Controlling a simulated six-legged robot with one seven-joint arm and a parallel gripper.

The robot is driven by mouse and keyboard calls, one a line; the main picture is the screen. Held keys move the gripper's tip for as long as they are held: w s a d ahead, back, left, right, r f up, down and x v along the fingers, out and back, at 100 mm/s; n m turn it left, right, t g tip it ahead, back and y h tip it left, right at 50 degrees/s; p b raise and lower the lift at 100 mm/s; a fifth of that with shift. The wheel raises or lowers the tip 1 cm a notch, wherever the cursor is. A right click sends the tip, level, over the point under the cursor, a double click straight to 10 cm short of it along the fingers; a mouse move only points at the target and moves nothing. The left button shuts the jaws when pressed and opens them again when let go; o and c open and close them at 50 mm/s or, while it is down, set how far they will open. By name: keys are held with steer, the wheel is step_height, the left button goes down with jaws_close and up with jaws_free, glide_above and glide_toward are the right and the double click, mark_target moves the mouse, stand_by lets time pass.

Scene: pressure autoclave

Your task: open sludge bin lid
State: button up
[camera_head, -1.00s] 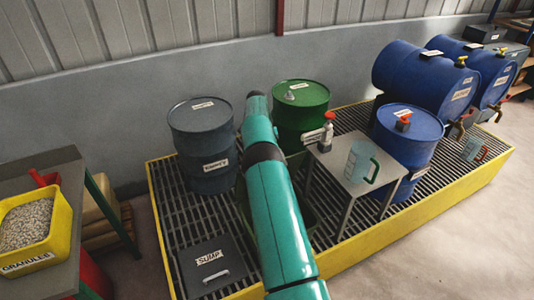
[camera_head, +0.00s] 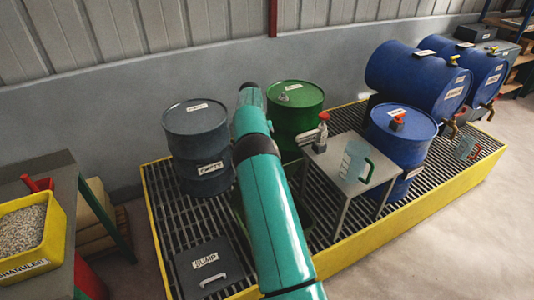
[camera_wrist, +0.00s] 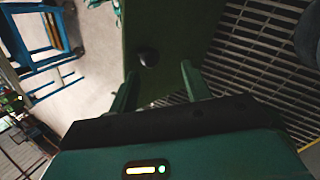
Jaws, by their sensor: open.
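In the wrist view my gripper (camera_wrist: 160,80) is open, with one green finger on each side and nothing between them. Ahead of it is a dark green panel (camera_wrist: 170,25) with a round black knob (camera_wrist: 147,57), close beyond the fingertips; I cannot tell whether the fingers touch the panel. The panel looks like the bin's lid, but I see no label on it. In the head view my teal arm covers most of a green bin (camera_head: 304,214) standing on the grating. My gripper and the lid are hidden there.
The bin stands on a yellow-edged grating (camera_head: 340,252). A grey drum (camera_head: 197,150), a green drum (camera_head: 296,115) and a small steel table (camera_head: 350,172) with a jug and bottle surround it. A sump cover (camera_head: 208,268) lies in front. Open floor (camera_head: 440,235) is at right.

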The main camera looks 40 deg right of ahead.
steer(key=s+a+r, duration=0.6)
steer(key=s+r, duration=0.2)
steer(key=s, duration=0.3)
steer(key=shift+s+a+r, duration=0.2)
steer(key=shift+a+r, duration=0.1)
steer(key=shift+r, duration=0.1)
